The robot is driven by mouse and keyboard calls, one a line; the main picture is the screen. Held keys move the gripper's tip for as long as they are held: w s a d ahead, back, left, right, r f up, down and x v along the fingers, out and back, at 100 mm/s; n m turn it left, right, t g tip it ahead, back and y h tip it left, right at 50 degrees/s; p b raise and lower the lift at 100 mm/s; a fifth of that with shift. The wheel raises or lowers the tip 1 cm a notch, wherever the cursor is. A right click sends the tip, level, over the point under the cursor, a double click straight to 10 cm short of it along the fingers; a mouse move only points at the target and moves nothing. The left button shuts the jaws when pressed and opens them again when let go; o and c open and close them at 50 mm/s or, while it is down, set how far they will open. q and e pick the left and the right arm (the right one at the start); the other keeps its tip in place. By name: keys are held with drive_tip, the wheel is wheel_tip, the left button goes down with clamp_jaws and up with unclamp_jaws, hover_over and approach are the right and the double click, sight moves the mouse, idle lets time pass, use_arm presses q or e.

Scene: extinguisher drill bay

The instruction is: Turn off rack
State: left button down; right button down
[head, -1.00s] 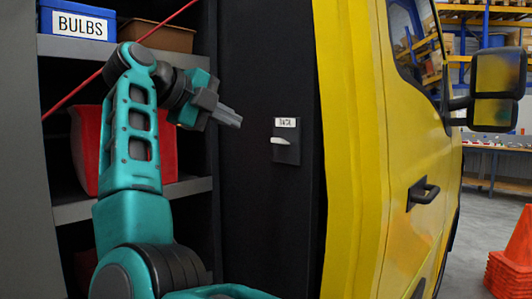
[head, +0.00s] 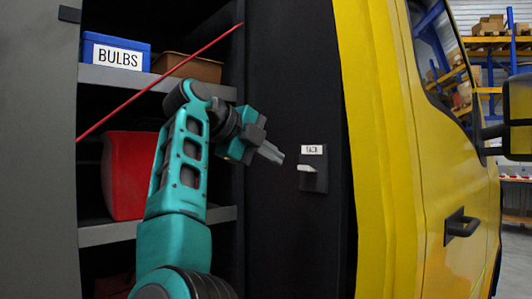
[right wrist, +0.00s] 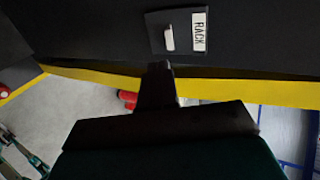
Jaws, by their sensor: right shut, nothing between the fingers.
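A small dark switch plate (head: 313,168) is mounted on the black panel, with a white label at its top that reads RACK in the right wrist view. Its pale lever (head: 307,168) sticks out to the left in the head view. The lever also shows in the right wrist view (right wrist: 169,38), beside the label (right wrist: 199,31). My right gripper (head: 272,153) is shut and empty, just left of the plate and apart from the lever. In the right wrist view the shut fingertips (right wrist: 160,66) lie below the plate. My left gripper is not in view.
Open shelves on the left hold a blue BULBS box (head: 117,50), a brown bin (head: 187,66) and a red bin (head: 123,175). A red bar (head: 160,82) slants across the shelves. A yellow truck cab (head: 410,150) stands close on the right.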

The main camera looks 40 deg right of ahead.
sight(309, 178)
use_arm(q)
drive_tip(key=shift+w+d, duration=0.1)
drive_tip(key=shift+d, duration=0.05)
use_arm(e)
drive_tip(key=x, duration=0.9)
drive_tip(key=shift+d+f, duration=0.2)
drive_tip(key=shift+d, duration=0.15)
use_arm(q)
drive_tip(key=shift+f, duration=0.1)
use_arm(e)
drive_tip(key=shift+d, duration=0.15)
